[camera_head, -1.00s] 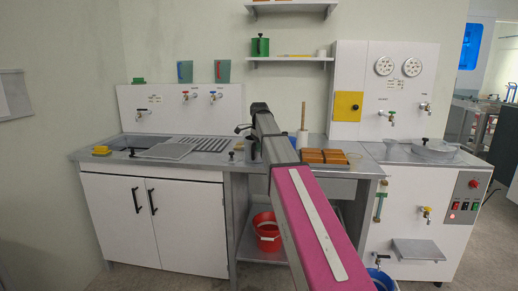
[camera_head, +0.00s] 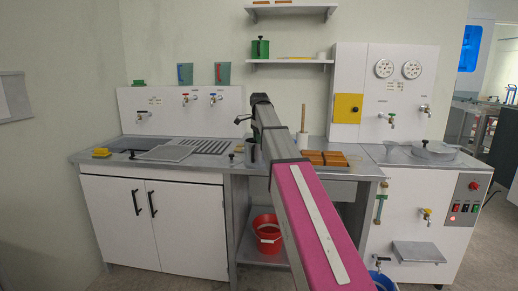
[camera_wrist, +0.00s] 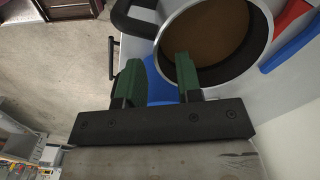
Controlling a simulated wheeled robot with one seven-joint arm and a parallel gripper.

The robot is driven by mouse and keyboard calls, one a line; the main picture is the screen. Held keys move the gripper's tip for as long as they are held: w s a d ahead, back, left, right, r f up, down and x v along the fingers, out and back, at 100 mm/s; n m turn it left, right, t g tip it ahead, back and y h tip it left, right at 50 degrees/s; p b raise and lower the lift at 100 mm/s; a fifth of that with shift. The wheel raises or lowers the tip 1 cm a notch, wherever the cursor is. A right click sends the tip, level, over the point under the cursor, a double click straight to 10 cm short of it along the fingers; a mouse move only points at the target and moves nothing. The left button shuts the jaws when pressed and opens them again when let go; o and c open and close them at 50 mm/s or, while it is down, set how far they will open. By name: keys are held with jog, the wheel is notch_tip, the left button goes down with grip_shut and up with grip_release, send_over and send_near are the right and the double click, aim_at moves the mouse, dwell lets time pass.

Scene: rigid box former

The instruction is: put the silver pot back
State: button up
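In the wrist view, a round silver pot (camera_wrist: 163,32) with a brown inside and a black handle (camera_wrist: 132,20) lies just beyond my gripper (camera_wrist: 157,82). The two green fingers are apart, and the right one overlaps the pot's near rim. I cannot tell whether it touches. Nothing is visibly clamped between them. In the head view my gripper (camera_head: 260,98) is up over the middle counter, mostly hidden by my arm. A grey vessel (camera_head: 251,153) shows partly behind the arm there; I cannot tell if it is the same pot.
A silver pan with a black knob (camera_head: 435,150) stands on the right unit. Brown blocks (camera_head: 324,157) and an upright wooden-handled tool (camera_head: 303,128) are on the middle counter. The sink unit (camera_head: 150,172) is at left. A red bucket (camera_head: 267,234) is on the lower shelf.

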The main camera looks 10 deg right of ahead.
notch_tip(320, 180, up, 7)
jog(key=shift+f, duration=0.1)
